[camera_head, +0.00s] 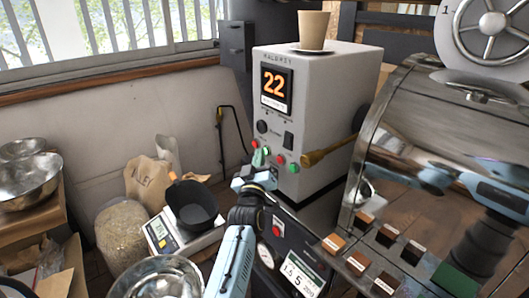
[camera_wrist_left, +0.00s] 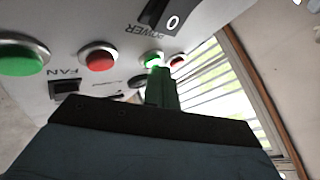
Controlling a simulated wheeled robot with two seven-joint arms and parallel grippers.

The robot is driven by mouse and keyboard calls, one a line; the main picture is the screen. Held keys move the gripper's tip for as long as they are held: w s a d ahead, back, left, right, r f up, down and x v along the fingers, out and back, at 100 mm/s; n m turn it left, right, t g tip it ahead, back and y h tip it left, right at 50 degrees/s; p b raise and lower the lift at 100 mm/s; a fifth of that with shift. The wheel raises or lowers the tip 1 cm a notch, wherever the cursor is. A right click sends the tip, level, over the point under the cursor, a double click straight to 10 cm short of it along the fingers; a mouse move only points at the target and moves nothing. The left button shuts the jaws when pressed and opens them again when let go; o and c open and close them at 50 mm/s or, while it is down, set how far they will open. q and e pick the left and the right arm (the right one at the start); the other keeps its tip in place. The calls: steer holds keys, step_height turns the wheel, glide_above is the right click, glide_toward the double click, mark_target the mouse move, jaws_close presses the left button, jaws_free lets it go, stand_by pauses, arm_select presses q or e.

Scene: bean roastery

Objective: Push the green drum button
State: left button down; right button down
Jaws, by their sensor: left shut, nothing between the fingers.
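The white roaster control box (camera_head: 330,110) carries two pairs of red and green buttons on its front. The green button of the left pair (camera_head: 265,150) is the drum button as far as I can tell; its label is not readable. In the left wrist view it glows green (camera_wrist_left: 152,59). My left gripper (camera_head: 258,157) is shut and empty, its fingertips (camera_wrist_left: 161,78) right at this button and overlapping its lower edge. I cannot tell whether they touch it. My right gripper is not in view.
A red button (camera_head: 256,143) is close beside. The fan pair has a green button (camera_wrist_left: 22,58) and a red one (camera_wrist_left: 98,56). A wooden handle (camera_head: 325,152) juts out to the right. A scale with a black pan (camera_head: 192,205) stands below left.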

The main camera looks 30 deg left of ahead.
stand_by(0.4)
arm_select(q)
steer(key=shift+s+a+p, duration=0.3)
steer(key=shift+s+p, duration=0.35)
steer(key=shift+s, duration=0.05)
steer(key=s+p, duration=0.1)
steer(key=s+a+p, duration=0.1)
steer(key=s, duration=0.1)
steer(key=s+a+p, duration=0.1)
steer(key=shift+s, duration=0.35)
stand_by(0.6)
